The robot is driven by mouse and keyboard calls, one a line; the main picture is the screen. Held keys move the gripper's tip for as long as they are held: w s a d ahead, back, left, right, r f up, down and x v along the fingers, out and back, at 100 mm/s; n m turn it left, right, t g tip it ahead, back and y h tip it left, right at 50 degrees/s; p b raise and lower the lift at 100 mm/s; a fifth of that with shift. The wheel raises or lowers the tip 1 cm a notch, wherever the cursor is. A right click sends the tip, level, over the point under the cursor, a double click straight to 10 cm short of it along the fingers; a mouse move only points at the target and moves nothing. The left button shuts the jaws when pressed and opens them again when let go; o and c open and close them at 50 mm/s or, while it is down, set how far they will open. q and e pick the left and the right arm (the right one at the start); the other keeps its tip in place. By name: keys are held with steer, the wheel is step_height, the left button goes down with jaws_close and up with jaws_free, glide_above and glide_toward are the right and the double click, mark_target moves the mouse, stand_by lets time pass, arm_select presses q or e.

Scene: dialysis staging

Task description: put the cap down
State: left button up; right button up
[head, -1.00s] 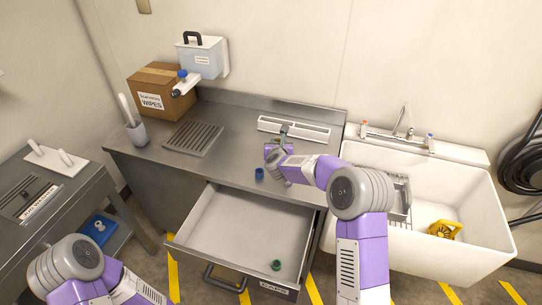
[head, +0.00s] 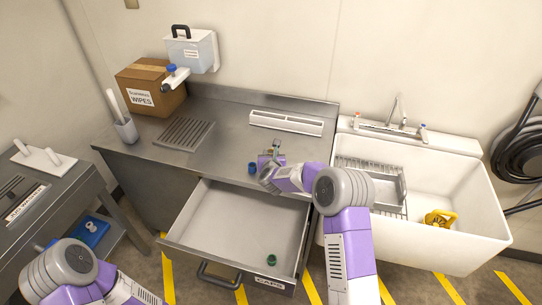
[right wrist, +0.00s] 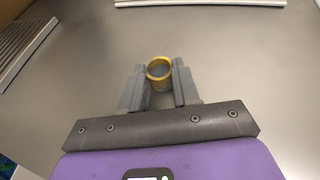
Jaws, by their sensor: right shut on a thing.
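My right gripper (head: 275,151) is over the steel counter, near its front edge. In the right wrist view my right gripper (right wrist: 159,84) is shut on a yellow ring-shaped cap (right wrist: 161,88), whose round opening faces the camera. Whether the cap touches the counter I cannot tell. In the head view the fingers mostly hide it. A blue cap (head: 252,168) stands on the counter just left of my right gripper. A green cap (head: 271,259) lies in the open drawer (head: 225,225). My left arm shows at the lower left; its gripper is out of the picture.
The drawer labelled CAPS sticks out below the counter (head: 215,160). A slotted grate (head: 184,135) and a white slotted strip (head: 286,122) lie on the counter. A wipes box (head: 150,88) stands at the back left. A sink (head: 460,195) with a rack and a yellow object is at right.

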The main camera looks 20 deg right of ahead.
steer(key=o, duration=1)
